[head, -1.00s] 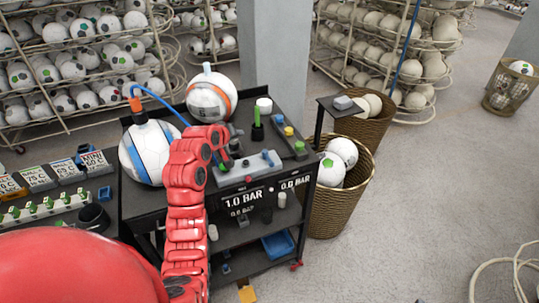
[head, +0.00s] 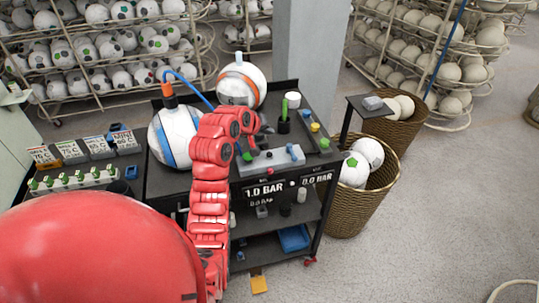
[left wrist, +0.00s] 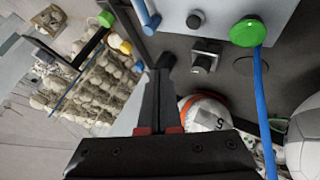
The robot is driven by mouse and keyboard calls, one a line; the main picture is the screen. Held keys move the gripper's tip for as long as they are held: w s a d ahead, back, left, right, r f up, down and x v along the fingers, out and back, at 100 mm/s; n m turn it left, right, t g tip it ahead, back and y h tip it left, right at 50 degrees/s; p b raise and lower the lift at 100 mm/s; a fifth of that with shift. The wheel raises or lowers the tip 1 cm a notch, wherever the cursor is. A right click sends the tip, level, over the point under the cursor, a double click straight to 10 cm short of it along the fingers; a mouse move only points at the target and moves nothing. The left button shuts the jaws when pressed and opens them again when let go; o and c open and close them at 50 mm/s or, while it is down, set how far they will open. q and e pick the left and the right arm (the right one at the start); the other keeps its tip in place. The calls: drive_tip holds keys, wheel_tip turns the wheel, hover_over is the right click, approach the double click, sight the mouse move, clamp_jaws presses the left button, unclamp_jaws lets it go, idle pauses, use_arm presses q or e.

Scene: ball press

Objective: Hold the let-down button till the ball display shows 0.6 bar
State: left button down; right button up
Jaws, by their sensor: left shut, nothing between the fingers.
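The blue-striped white ball (head: 178,142) sits on the black cart's left side, with an orange-tipped fitting (head: 168,93) and blue hose on top. The large display (head: 264,191) on the cart's front reads 1.0 BAR; the smaller one (head: 317,178) reads 0.0 BAR. The grey press unit (head: 270,163) lies on the cart top. My left gripper (head: 263,132) is shut and empty, above the cart behind the unit. In the left wrist view its fingers (left wrist: 161,68) touch no button that I can make out. A green knob (left wrist: 247,32) and small dark button (left wrist: 203,61) show there; I cannot tell the let-down button.
An orange-striped ball (head: 241,85) stands at the cart's back. A black cup with a green stick (head: 284,121) is right of my gripper. Wicker baskets with balls (head: 348,209) stand to the right. A tray of green-topped parts (head: 75,181) is at left.

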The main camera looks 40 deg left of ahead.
use_arm(q)
drive_tip(key=b, duration=0.3)
hover_over(268, 158)
drive_tip(key=shift+f, duration=3.6)
drive_tip(key=shift+f, duration=0.15)
drive_tip(key=shift+f, duration=0.3)
drive_tip(key=shift+f+b, duration=0.35)
drive_tip(key=shift+f, duration=0.1)
idle(2.7)
